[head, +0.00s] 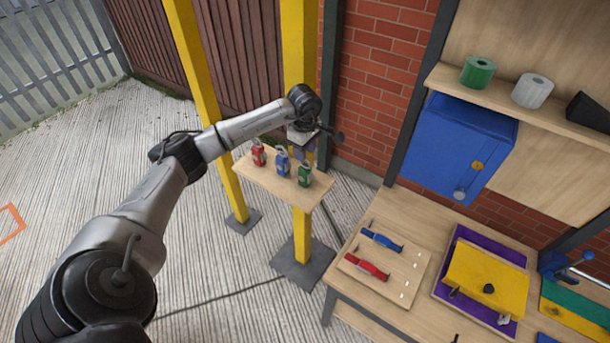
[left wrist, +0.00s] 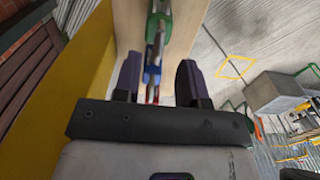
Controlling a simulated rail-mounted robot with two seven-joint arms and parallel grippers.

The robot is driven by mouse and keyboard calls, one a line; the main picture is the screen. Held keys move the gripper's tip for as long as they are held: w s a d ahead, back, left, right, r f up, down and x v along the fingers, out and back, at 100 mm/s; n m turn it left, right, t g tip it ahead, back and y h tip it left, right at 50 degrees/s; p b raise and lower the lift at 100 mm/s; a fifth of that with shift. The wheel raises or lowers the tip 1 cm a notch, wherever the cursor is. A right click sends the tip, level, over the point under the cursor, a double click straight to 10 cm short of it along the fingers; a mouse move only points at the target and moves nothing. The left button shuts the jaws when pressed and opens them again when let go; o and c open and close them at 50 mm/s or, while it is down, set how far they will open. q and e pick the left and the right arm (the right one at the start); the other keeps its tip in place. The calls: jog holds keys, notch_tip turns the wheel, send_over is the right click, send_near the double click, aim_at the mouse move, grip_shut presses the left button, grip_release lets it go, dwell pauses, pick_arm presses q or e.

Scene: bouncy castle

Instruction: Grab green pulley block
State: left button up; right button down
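The green pulley block (head: 304,175) stands at the right end of a small wooden shelf (head: 311,196), beside the blue pulley block (head: 282,163) and the red pulley block (head: 258,153). My left gripper (head: 303,151) is above and behind the row, close to the blue and green blocks. In the left wrist view my left gripper (left wrist: 159,72) is open with nothing held. There the green block (left wrist: 159,22) lies beyond the fingertips at the top, with the blue block (left wrist: 153,68) and part of the red one between the fingers in the picture. My right gripper is not in view.
Yellow posts (head: 205,100) stand by the shelf. At right, a workbench holds a board (head: 379,262) with blue and red tools and a yellow case (head: 486,280).

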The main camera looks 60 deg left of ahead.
aim_at(305, 166)
pick_arm(q)
jog(key=shift+f+p, duration=0.4)
jog(key=shift+f, duration=2.3)
jog(key=shift+w+a, duration=0.1)
grip_shut()
jog(key=shift+r, duration=0.1)
